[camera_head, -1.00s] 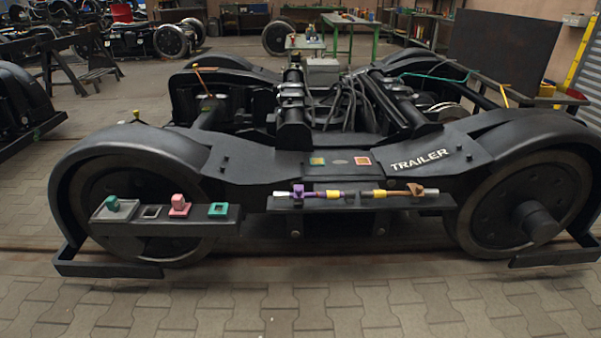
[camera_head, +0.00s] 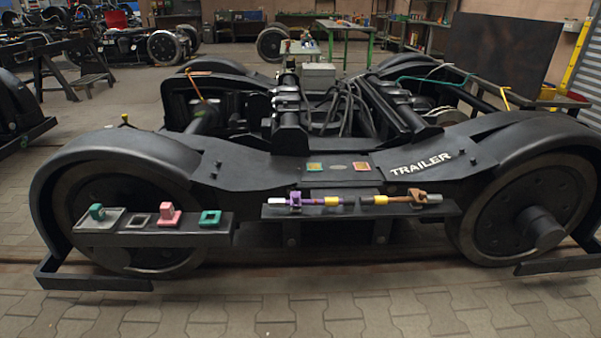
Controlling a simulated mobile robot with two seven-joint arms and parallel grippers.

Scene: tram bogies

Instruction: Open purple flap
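A purple flap (camera_head: 295,199) sits near the left end of a horizontal rod on a black shelf (camera_head: 395,212) at the front of the bogie. The rod has a white left tip (camera_head: 275,203), yellow bands (camera_head: 333,201) and a brown piece (camera_head: 416,196) near its right end. The flap looks small and upright on the rod; I cannot tell whether it is open or closed. Neither of my grippers is in view.
A black side shelf (camera_head: 190,238) carries green parts, a pink block (camera_head: 169,214) and square frames. Large wheels flank the bogie (camera_head: 250,170). A green-legged table (camera_head: 345,27) stands behind. The paved floor (camera_head: 330,315) in front is clear.

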